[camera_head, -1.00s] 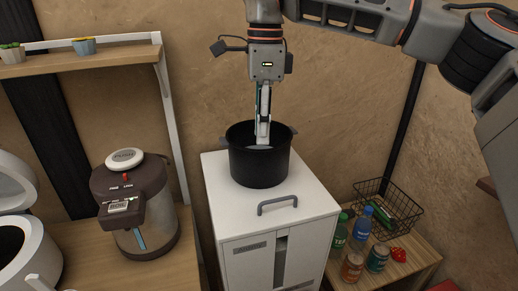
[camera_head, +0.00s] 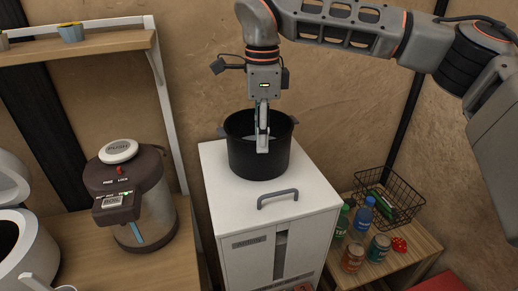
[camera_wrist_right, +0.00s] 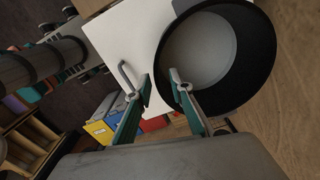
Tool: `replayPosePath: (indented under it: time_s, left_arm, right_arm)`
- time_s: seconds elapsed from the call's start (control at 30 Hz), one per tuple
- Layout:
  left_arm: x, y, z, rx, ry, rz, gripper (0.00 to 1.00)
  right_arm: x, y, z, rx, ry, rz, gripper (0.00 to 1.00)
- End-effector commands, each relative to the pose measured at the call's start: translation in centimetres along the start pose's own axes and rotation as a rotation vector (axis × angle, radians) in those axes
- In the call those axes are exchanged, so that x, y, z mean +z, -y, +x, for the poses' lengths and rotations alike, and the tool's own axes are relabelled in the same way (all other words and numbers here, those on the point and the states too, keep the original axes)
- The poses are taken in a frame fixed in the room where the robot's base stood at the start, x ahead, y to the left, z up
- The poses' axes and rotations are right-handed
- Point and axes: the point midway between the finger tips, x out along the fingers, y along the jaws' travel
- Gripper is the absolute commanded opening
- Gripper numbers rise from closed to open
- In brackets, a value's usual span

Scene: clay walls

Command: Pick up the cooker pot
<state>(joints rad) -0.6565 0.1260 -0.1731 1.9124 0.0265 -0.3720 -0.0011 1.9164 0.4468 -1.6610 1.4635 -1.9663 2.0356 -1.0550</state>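The cooker pot (camera_head: 245,160) is a black, open, round pot standing upright on a white cabinet (camera_head: 222,185). In the right wrist view the pot (camera_wrist_right: 252,75) shows its dark wall and pale inner bottom. My right gripper (camera_head: 262,149) points down at the pot's near rim. In the wrist view the fingers of my right gripper (camera_wrist_right: 160,82) are apart, with one finger outside the wall and the other over the inside. A gap shows between them, and whether either touches the wall is unclear. My left gripper is in no view.
A brown-and-steel dispenser (camera_head: 140,200) and a white appliance (camera_head: 30,255) stand on the wooden counter at left. A shelf (camera_head: 90,45) hangs above. A low table at right holds bottles, cans (camera_head: 352,257) and a wire basket (camera_head: 395,195). The cabinet has a grey handle (camera_head: 278,199).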

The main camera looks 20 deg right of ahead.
Motion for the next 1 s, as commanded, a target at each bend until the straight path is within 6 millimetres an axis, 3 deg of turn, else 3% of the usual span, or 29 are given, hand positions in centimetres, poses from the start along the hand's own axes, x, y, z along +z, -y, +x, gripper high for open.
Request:
replayPosePath:
  time_s: [0.2, 0.3, 0.77, 1.0]
  left_arm:
    - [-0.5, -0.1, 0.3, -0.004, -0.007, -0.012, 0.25]
    - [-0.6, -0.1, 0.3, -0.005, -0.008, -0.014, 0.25]
    - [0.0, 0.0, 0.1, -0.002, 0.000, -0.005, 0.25]
    - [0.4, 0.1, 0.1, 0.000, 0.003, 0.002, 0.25]
  right_arm:
    - [0.0, 0.0, 0.1, -0.001, 0.000, 0.000, 0.21]
    - [0.0, 0.0, 0.1, 0.000, 0.000, 0.000, 0.00]
    - [0.1, 0.1, -0.2, -0.005, 0.003, 0.000, 0.00]
    - [0.1, 0.2, -2.4, -0.009, 0.003, 0.001, 0.00]
